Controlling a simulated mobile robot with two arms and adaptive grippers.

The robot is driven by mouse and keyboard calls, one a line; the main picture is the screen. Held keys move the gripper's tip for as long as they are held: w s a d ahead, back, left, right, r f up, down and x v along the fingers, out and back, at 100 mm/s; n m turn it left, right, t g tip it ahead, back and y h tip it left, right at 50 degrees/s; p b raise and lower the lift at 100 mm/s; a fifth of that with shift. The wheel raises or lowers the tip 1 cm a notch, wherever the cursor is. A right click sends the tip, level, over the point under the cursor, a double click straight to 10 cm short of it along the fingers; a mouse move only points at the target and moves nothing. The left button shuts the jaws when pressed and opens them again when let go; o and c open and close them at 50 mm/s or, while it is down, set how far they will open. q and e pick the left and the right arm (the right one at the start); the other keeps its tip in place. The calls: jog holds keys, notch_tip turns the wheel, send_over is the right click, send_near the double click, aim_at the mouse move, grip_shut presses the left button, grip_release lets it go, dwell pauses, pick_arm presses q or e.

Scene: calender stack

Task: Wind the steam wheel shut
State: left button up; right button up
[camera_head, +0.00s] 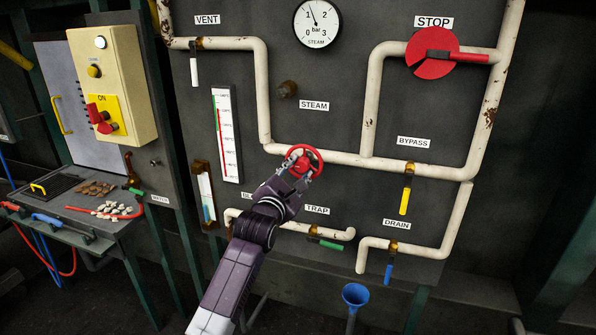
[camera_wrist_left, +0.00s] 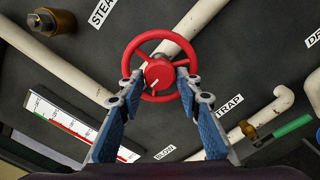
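The red steam wheel (camera_head: 303,160) sits on the white horizontal pipe below the STEAM label (camera_head: 314,105). In the left wrist view the wheel (camera_wrist_left: 158,41) faces me, with a red hub (camera_wrist_left: 159,74) bearing a pale mark. My left gripper (camera_head: 297,166) is at the wheel's front. In the left wrist view the gripper's fingers (camera_wrist_left: 160,78) stand apart, one tip on each side of the hub, overlapping the lower rim. A gap shows between tips and hub; I cannot tell whether they touch the rim or spokes. My right gripper is not in view.
The gauge (camera_head: 316,23) above reads a little under halfway. A red STOP disc (camera_head: 433,53) is at upper right. Yellow BYPASS (camera_head: 405,201), green TRAP (camera_head: 326,243) and blue DRAIN (camera_head: 388,274) handles are nearby. A blue funnel (camera_head: 355,294) stands below.

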pick_arm(q)
jog(key=c, duration=0.6)
jog(key=shift+m, duration=0.4)
